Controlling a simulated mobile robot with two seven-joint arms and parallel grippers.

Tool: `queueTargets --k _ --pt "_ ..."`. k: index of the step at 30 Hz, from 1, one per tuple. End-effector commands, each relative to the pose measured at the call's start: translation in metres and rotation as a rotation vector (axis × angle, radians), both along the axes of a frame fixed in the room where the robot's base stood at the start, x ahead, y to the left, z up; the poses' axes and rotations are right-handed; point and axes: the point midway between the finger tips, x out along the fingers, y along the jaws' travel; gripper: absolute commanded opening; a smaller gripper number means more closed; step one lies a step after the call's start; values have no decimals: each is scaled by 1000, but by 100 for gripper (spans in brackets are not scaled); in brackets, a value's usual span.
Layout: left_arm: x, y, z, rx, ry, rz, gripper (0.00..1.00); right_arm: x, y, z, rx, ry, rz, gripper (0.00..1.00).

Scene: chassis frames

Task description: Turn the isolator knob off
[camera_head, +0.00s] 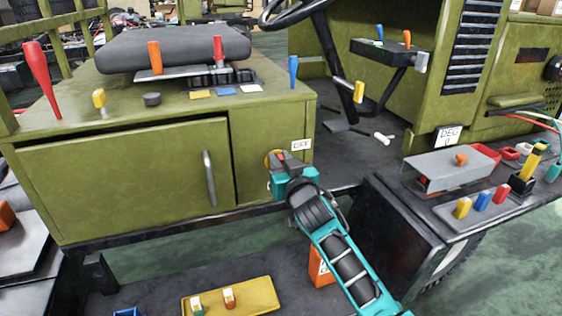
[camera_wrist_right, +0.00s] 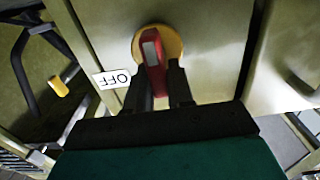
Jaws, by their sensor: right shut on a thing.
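The isolator knob (camera_wrist_right: 152,60) is a red handle with a pale stripe on a round yellow plate (camera_wrist_right: 174,44), mounted on the olive cabinet's front face. A white OFF label (camera_wrist_right: 112,79) sits beside it in the right wrist view; in the head view the label (camera_head: 301,145) is to the knob's upper right. My right gripper (camera_wrist_right: 160,85) is shut on the red handle, with one dark finger on each side. In the head view my right gripper (camera_head: 285,168) covers most of the knob. My left gripper is not in view.
The olive cabinet (camera_head: 120,175) has a door handle (camera_head: 208,178) left of the knob and several coloured levers on top. A dark side bench (camera_head: 440,220) with coloured plugs stands at right. A yellow tray (camera_head: 235,298) lies below.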

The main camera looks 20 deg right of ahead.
Motion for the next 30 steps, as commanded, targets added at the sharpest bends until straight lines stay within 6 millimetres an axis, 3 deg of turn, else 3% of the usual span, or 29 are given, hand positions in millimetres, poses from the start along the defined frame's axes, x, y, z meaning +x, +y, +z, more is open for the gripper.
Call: queueTargets --k 11,30 --pt "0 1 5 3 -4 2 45 0 3 1 -119 -4 1 0" --pt "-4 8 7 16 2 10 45 -1 12 -5 -699 -23 1 0"
